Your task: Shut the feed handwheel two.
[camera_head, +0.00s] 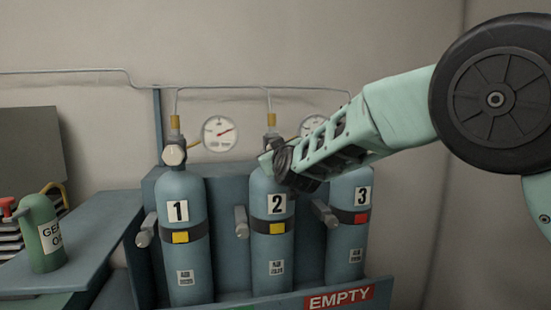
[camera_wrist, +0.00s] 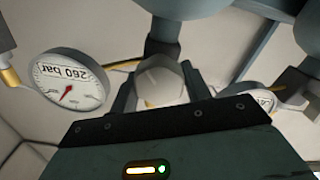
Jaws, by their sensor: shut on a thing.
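Handwheel two, a pale knob (camera_wrist: 162,82) on the valve of the cylinder labelled 2 (camera_head: 271,235), shows in the wrist view between my two fingers. In the head view it is hidden behind my gripper (camera_head: 270,163). My gripper reaches in from the right at the top of this cylinder. Its jaws are shut on the handwheel, with one finger on each side in the wrist view (camera_wrist: 160,88). How far the handwheel is turned cannot be told.
Cylinder 1 (camera_head: 182,260) with its own pale handwheel (camera_head: 174,155) stands left, cylinder 3 (camera_head: 346,245) right. A gauge (camera_wrist: 70,82) is close by in the wrist view; another (camera_head: 220,133) stands behind cylinder 1. A green bottle (camera_head: 42,235) stands on the left bench. An EMPTY label (camera_head: 339,297) marks the front rail.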

